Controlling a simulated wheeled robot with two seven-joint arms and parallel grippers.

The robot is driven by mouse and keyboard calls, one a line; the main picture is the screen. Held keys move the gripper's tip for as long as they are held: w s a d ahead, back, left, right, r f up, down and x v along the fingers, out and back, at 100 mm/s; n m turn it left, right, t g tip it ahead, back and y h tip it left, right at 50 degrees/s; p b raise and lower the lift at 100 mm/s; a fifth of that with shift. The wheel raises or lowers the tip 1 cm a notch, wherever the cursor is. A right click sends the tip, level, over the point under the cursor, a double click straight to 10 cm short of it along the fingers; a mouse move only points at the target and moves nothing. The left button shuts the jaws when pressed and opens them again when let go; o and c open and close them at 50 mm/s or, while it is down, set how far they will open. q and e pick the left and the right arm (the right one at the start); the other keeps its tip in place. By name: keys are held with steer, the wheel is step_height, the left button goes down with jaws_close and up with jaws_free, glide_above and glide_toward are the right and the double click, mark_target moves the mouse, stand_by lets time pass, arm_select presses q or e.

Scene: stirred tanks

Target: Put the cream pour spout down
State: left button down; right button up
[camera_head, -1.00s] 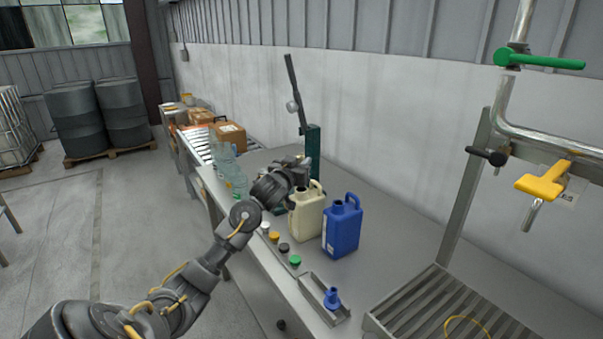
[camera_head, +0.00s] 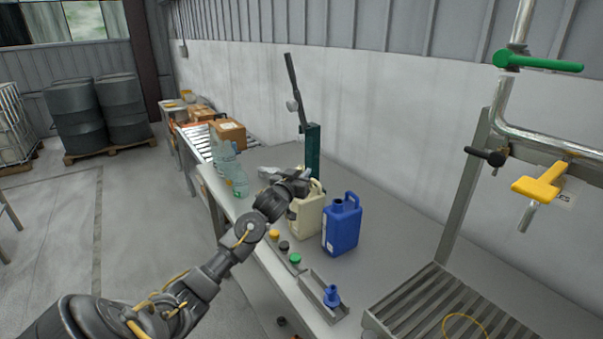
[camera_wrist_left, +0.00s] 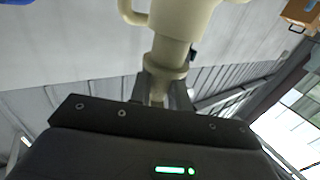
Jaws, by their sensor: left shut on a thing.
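My left gripper (camera_head: 296,182) is at the top of the cream jug (camera_head: 306,218) on the bench. In the left wrist view its fingers (camera_wrist_left: 165,92) are shut on the narrow end of the cream pour spout (camera_wrist_left: 168,68), which has a wider collar. The spout lines up with the cream jug (camera_wrist_left: 188,18) beyond it; I cannot tell whether they touch. In the head view the gripper hides the spout. A small metal tray (camera_head: 318,301) near the bench's front edge holds a blue spout (camera_head: 331,297). My right gripper is out of view.
A blue jug (camera_head: 342,228) stands close right of the cream jug. Yellow (camera_head: 274,234), dark (camera_head: 284,246) and green (camera_head: 295,258) caps lie along the front edge. A green post (camera_head: 313,150) stands behind. Clear bottles (camera_head: 230,175) stand left. Bench (camera_head: 385,250) right of the blue jug is clear.

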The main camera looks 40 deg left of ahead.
arm_select(q)
steer(key=shift+f, duration=0.2)
steer(key=c, duration=1.3)
jaws_free()
steer(key=shift+r, duration=0.1)
steer(key=shift+s+r, duration=0.1)
steer(key=shift+r, duration=0.55)
steer(key=b+v, duration=0.2)
steer(key=v, duration=0.9)
steer(key=shift+s+d+f, duration=0.1)
steer(key=shift+s+d, duration=0.05)
steer(key=shift+s, duration=0.25)
